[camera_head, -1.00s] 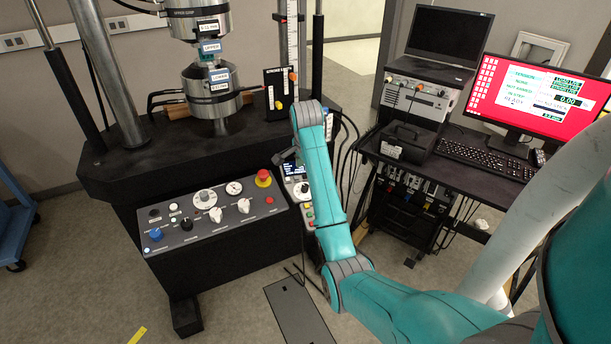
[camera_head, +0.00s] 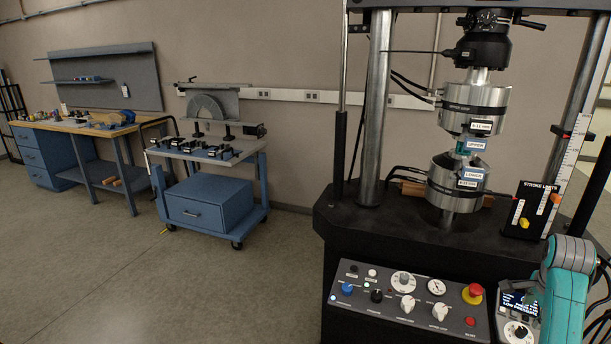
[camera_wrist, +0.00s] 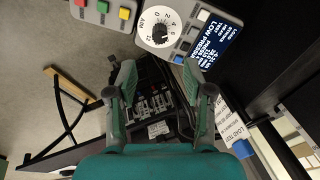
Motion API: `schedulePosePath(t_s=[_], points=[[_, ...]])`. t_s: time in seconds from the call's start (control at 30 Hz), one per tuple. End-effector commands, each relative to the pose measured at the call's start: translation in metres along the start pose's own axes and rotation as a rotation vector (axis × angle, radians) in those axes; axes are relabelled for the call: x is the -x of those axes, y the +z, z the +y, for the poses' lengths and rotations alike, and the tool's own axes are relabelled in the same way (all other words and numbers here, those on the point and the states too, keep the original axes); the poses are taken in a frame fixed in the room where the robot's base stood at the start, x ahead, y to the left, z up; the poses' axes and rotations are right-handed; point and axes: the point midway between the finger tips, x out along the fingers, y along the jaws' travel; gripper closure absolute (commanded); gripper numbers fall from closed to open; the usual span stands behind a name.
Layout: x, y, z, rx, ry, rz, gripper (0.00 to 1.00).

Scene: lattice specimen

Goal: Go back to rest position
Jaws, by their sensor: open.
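My gripper (camera_wrist: 160,100) shows in the wrist view with its two fingers apart and nothing between them. It is near the handheld-style control pendant (camera_wrist: 165,28), which has a dial, coloured buttons and a lit screen.
The control panel (camera_head: 410,302) with knobs and a red emergency button (camera_head: 472,293) is on the machine's front. A blue cart (camera_head: 210,200) and a workbench (camera_head: 85,125) stand at the left. The floor (camera_head: 200,290) before them is clear.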

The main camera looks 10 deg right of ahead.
Motion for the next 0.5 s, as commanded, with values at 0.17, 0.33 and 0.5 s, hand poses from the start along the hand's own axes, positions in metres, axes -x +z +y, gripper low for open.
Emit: schedulePosePath(t_s=[0.17, 0.33, 0.5], points=[[-0.039, 0.037, 0.017, 0.097, -0.042, 0.003, 0.49], [-0.084, 0.09, 0.046, 0.245, -0.124, 0.017, 0.49], [-0.117, 0.141, 0.082, 0.392, -0.209, 0.035, 0.49]])
